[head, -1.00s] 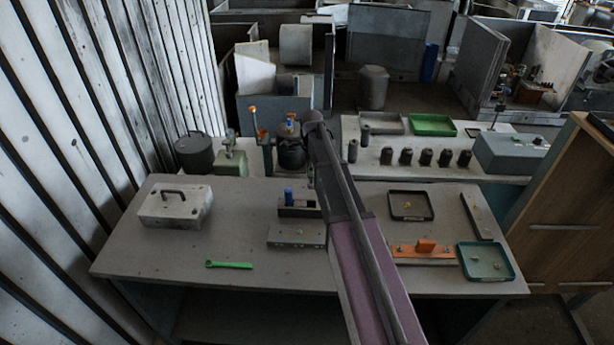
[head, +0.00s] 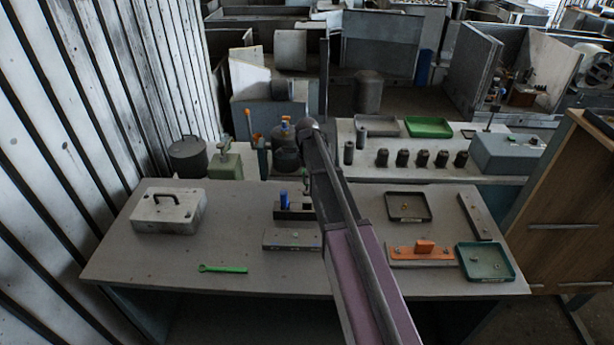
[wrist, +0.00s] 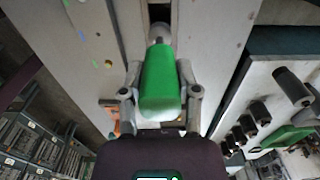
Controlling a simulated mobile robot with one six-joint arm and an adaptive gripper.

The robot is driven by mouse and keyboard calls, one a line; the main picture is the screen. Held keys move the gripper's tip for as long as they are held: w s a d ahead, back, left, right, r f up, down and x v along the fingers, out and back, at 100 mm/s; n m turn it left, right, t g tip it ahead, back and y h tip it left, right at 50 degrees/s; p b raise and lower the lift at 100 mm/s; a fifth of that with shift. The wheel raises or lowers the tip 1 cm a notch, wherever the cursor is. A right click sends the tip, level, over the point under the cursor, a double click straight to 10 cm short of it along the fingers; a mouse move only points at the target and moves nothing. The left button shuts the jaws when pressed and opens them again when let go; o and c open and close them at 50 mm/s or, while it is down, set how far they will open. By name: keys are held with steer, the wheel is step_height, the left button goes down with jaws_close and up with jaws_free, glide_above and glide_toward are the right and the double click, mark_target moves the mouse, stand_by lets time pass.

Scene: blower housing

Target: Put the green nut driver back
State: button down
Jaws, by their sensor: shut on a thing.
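My gripper (wrist: 160,100) is shut on the green handle of the nut driver (wrist: 159,78) in the wrist view. The driver's far end points at a pale surface with a dark opening (wrist: 159,12); whether it touches or enters the opening I cannot tell. In the head view my own arm hides most of the gripper and the green driver. A dark rack (head: 294,212) stands mid-table, with a blue-handled tool (head: 284,197) upright in its left part. The arm covers the rack's right end.
A low grey block (head: 291,240) lies in front of the rack. A green spanner (head: 223,268) and a grey case (head: 168,212) are to the left. A black tray (head: 408,206), an orange fixture (head: 423,251) and a teal tray (head: 486,262) are to the right.

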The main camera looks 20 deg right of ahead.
mark_target(307, 191)
steer(key=shift+f+b, duration=2.35)
steer(key=shift+f, duration=0.35)
steer(key=shift+f+b, duration=2.85)
steer(key=shift+f, duration=0.05)
steer(key=shift+c, duration=1.3)
jaws_free()
steer(key=shift+o, duration=1.3)
steer(key=shift+r, duration=0.2)
steer(key=shift+r+p, duration=3.9)
steer(key=shift+p, duration=0.15)
